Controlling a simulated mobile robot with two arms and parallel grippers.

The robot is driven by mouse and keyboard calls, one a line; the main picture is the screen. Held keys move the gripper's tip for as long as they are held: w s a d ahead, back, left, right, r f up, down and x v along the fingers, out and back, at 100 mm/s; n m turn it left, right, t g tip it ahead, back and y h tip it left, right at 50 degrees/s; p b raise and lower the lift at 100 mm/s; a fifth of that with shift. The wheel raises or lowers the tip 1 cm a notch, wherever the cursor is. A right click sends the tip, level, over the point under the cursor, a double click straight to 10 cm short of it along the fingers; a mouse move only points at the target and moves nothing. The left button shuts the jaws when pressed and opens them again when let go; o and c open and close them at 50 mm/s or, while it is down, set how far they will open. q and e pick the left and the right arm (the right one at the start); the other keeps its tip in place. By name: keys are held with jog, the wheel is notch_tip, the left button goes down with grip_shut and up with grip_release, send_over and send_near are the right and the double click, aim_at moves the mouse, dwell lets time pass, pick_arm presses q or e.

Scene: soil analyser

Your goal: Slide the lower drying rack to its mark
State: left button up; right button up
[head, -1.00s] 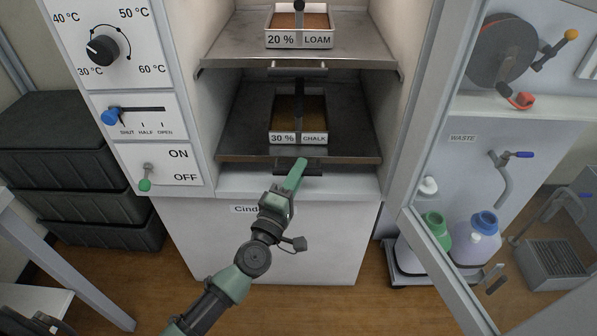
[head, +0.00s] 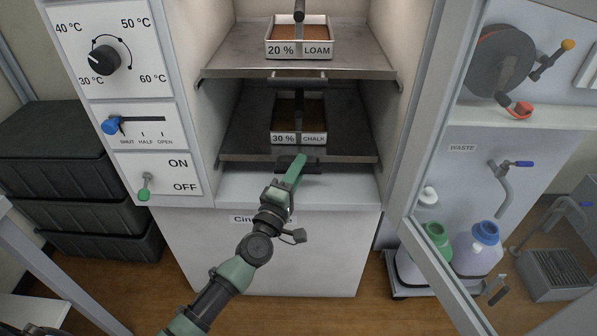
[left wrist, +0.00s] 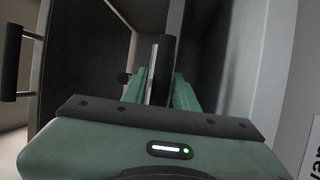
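The lower drying rack (head: 235,140) is a dark metal shelf in the oven, bearing a tray labelled 30 % CHALK (head: 298,138). Its front edge juts out towards me, with a dark handle (head: 314,167) below it. My left gripper (head: 297,164) reaches up from below to this handle. In the left wrist view its green fingers (left wrist: 160,88) lie on both sides of the handle bar (left wrist: 163,55), apparently shut on it. I cannot make out the rack's mark. My right gripper is not in view.
The upper rack (head: 235,62) with a 20 % LOAM tray (head: 298,50) sits directly above. An open glass door (head: 425,150) stands at the right. The control panel (head: 125,100) flanks the opening at the left. Jugs (head: 476,250) stand beyond the door.

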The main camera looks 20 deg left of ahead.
pick_arm(q)
jog(key=shift+o, duration=0.2)
jog(key=shift+w+f, duration=0.1)
jog(key=shift+w, duration=0.05)
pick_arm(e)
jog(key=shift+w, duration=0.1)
pick_arm(q)
jog(key=d+v, duration=0.1)
jog(key=v, duration=0.7)
jog(key=shift+a, duration=0.45)
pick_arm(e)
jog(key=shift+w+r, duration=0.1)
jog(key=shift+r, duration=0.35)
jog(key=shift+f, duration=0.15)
